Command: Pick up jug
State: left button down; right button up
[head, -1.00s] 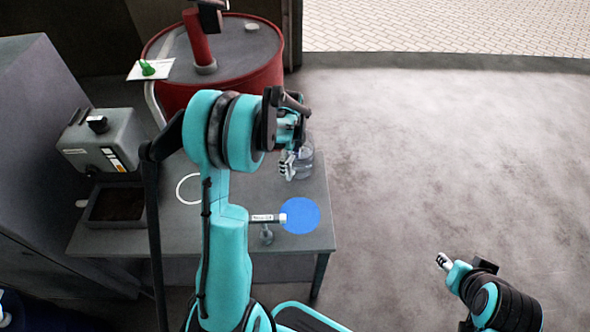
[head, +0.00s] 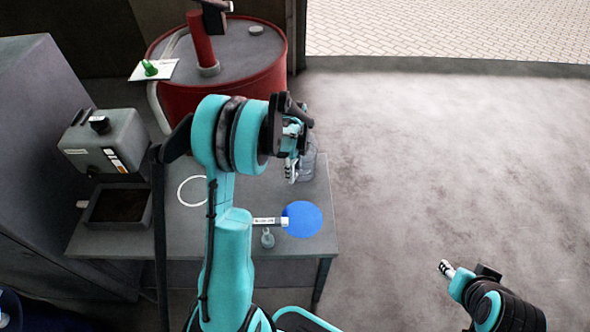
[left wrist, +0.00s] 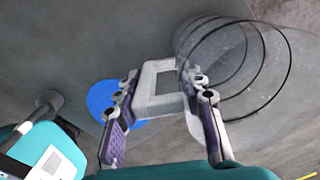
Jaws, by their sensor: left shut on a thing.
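The jug (head: 308,161) is clear, with dark rings around its body, and stands near the right edge of the grey table, partly hidden by my left gripper. In the left wrist view the jug's see-through body (left wrist: 240,62) is at the upper right, and its pale squared handle (left wrist: 148,92) lies between my fingers. My left gripper (head: 291,170) is shut on the jug's handle; its fingers also show in the left wrist view (left wrist: 160,135). I cannot tell whether the jug touches the table. My right gripper (head: 446,268) is over the floor, away from the table, its jaws unclear.
On the grey table (head: 100,240) are a blue disc (head: 302,218), a white ring (head: 192,190), a small grey fitting (head: 268,238) and a dark tray (head: 118,206) beside a grey machine (head: 106,145). A red drum (head: 262,80) stands behind. The floor at right is clear.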

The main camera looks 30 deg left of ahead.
pick_arm(q)
notch_tip(320, 180, up, 4)
jog(key=shift+r+p, duration=0.1)
jog(key=shift+p, duration=0.85)
jog(key=s+d+r+p, duration=0.2)
jog(key=d+r, duration=0.4)
jog(key=d, duration=0.5)
jog(key=shift+s+d+r+p, duration=0.25)
jog(key=shift+s+r+p, duration=0.1)
jog(key=shift+p, duration=0.2)
